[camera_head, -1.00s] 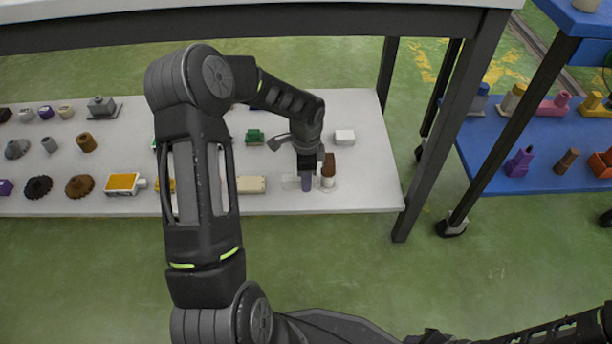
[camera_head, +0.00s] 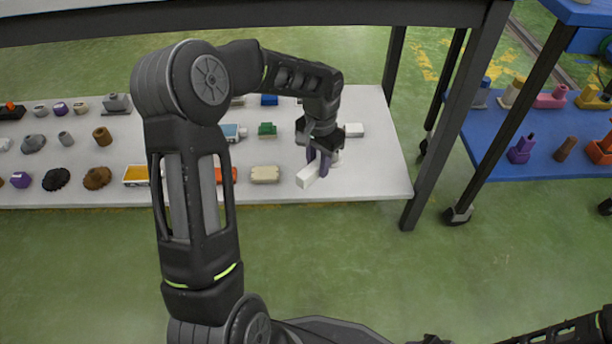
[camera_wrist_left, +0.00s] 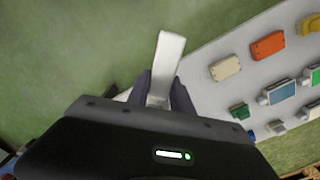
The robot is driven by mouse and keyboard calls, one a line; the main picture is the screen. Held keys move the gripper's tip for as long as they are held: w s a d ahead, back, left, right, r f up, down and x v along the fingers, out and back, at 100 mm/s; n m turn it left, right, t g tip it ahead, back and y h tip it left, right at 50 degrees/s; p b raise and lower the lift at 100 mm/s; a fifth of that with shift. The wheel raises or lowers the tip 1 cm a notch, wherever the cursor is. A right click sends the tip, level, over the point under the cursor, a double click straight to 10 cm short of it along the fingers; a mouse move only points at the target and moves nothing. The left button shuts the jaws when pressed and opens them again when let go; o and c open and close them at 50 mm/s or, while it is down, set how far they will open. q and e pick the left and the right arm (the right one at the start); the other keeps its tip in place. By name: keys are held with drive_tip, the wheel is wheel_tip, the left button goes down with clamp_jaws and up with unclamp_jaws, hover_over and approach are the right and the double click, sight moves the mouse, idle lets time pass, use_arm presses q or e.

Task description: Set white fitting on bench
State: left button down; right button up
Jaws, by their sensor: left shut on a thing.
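The white fitting (camera_head: 308,175) is a pale, oblong block. My left gripper (camera_head: 318,163) is shut on it, and the block sticks out toward the front left over the low pale grey shelf (camera_head: 370,180). In the left wrist view the white fitting (camera_wrist_left: 167,62) stands out between the two dark fingers (camera_wrist_left: 160,92), with green floor behind it. A bench top (camera_head: 250,20) crosses the upper edge of the head view, above the low shelf; its upper surface barely shows. My right gripper is not in view.
The shelf holds several parts, among them a cream block (camera_head: 265,174), a green part (camera_head: 267,129) and a white block (camera_head: 354,130) close to the gripper. A dark bench leg (camera_head: 452,115) stands right of the shelf. A blue table (camera_head: 540,160) with coloured parts is farther right.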

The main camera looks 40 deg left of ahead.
use_arm(q)
drive_tip(key=w+d+r+n, duration=0.1)
drive_tip(key=w+d+r, duration=0.3)
drive_tip(key=d+r, duration=1)
drive_tip(key=shift+w+r, duration=0.2)
drive_tip(key=shift+r, duration=0.05)
